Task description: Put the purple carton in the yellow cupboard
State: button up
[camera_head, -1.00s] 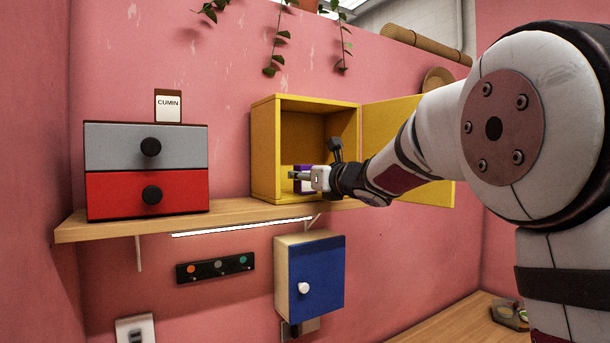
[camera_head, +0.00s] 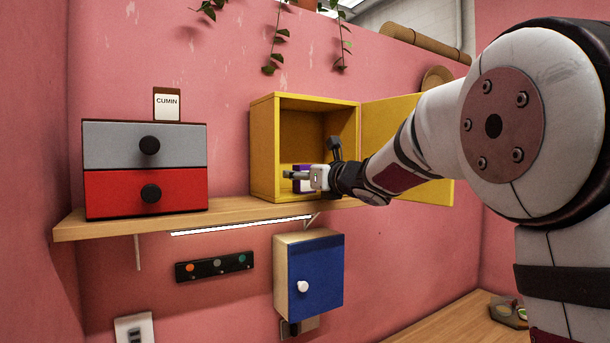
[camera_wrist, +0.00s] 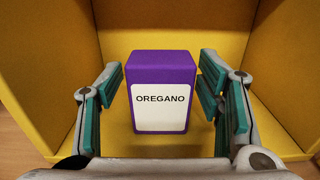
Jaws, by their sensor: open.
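The purple carton (camera_wrist: 160,64), with a white OREGANO label, stands upright on the floor of the yellow cupboard (camera_wrist: 60,50). In the head view the carton (camera_head: 301,171) is partly hidden by my gripper (camera_head: 297,178). The yellow cupboard (camera_head: 265,150) stands on the shelf with its door (camera_head: 400,125) swung open to the right. In the wrist view my gripper (camera_wrist: 162,98) is open, with one teal-padded finger on each side of the carton and a gap on both sides.
A grey and red drawer unit (camera_head: 147,170) stands left on the wooden shelf (camera_head: 225,217), with a CUMIN carton (camera_head: 167,105) on top. A blue-doored box (camera_head: 318,280) hangs below. Plants (camera_head: 277,45) trail above. Shelf between drawers and cupboard is clear.

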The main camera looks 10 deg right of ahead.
jog(key=b+v, duration=0.1)
jog(key=v, duration=1.1)
jog(key=shift+r, duration=0.1)
jog(key=s+d+f+m+g+h, duration=0.25)
jog(key=s+f+m+h, duration=0.35)
jog(key=m, duration=0.7)
jog(key=s+d+f+m+g+h, duration=0.2)
jog(key=s+d+f+m, duration=0.15)
jog(key=s+m, duration=0.6)
jog(key=s+a+f+m+g+y, duration=0.1)
jog(key=s+a+f+m+g, duration=0.2)
jog(key=s+f+m, duration=0.4)
jog(key=s+a+f+m+g+y, duration=0.1)
jog(key=s+a+f+m+g, duration=0.3)
jog(key=s+f+m, duration=0.4)
jog(key=s+a+m, duration=0.1)
jog(key=s+m, duration=0.1)
jog(key=shift+s+a+f, duration=0.15)
jog(key=shift+s+a, duration=0.15)
jog(key=shift+a, duration=0.1)
